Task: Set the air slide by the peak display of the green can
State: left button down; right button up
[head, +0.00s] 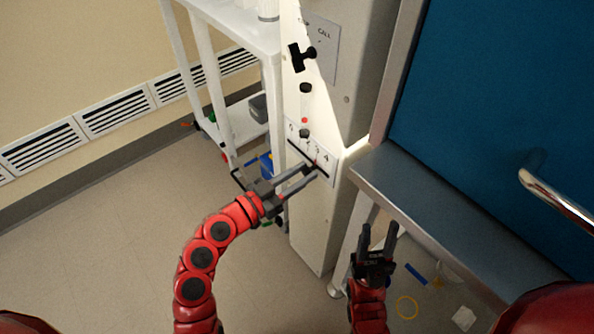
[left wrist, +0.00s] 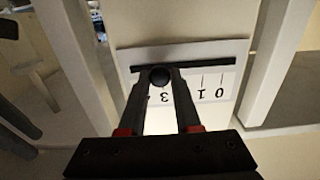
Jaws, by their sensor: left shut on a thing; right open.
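The air slide is a dark slot in a white scale plate (head: 325,178) on the white cabinet's front. In the left wrist view the plate (left wrist: 228,78) appears upside down, with 0 and 1 at right and 3 near the middle. My left gripper (head: 312,170) is shut on the slide's round black knob (left wrist: 159,75), which appears close to the 3 mark; the fingers cover neighbouring marks. My right gripper (head: 378,236) is open and empty, below the steel ledge. I cannot make out a green can or its peak display.
A clear tube with a red bead (head: 305,120) and a black T-handle (head: 301,57) are above the slide. A white cart (head: 229,20) stands left of the cabinet. The steel ledge (head: 440,235) is at right. Small items, including a yellow ring (head: 407,307), lie below it.

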pick_arm(q)
jog(key=shift+w, duration=0.1)
jog(key=c, duration=0.6)
grip_release()
jog(key=shift+a, duration=0.1)
jog(key=shift+c, duration=0.2)
jog(key=v, duration=1.7)
jog(key=shift+b, duration=0.3)
jog(key=shift+a, duration=0.1)
